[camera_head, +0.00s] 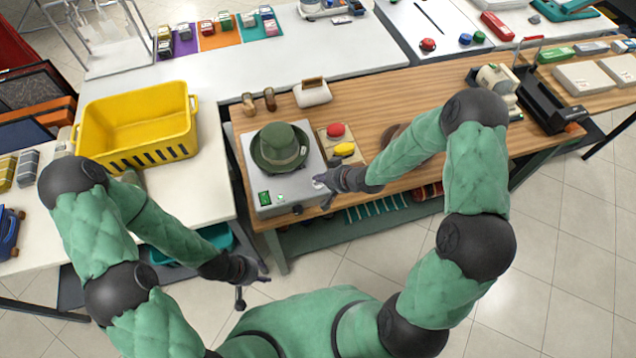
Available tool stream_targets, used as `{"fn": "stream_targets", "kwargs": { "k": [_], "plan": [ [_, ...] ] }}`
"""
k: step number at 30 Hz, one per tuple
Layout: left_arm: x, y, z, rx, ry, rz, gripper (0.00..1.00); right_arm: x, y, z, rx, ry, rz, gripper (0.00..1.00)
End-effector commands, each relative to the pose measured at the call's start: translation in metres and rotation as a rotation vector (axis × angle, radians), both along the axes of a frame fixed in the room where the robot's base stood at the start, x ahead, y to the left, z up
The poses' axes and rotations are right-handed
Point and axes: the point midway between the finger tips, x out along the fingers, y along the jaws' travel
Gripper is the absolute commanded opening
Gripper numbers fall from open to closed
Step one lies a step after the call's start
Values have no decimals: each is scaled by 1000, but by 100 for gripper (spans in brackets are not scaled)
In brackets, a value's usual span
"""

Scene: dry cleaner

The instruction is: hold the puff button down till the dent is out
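A green felt hat (279,147) with a paler band sits on a grey steamer-like machine (312,174). I cannot make out a dent in the crown at this size. To the hat's right, a beige panel (322,140) carries a red round button (336,130) and a yellow button (344,149); no label is readable to tell which is puff. My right gripper (322,192) is open and empty, over the machine's front right corner, below the panel and apart from both buttons. My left gripper (252,287) is open and empty over the floor, in front of the bench.
A yellow basket (137,118) stands on the white counter at left. Two small brown bottles (259,101) and a wooden-handled white block (312,94) lie behind the hat. A brown object (398,137) is partly hidden behind my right forearm. The wooden bench behind the panel is clear.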

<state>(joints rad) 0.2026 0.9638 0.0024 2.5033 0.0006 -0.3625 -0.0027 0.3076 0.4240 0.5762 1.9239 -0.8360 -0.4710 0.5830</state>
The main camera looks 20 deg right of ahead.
Motion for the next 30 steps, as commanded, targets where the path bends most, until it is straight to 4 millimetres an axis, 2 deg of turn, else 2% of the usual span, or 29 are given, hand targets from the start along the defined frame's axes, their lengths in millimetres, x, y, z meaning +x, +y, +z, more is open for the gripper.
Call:
{"fn": "stream_targets", "kwargs": {
  "k": [6, 30],
  "plan": [
    [0, 0, -4, 0, 0, 0, 40, 0, 0, -8, 1, 1, 0, 0],
    [0, 0, -7, 0, 0, 0, 40, 0, 0, -12, 1, 1, 0, 0]
  ]
}}
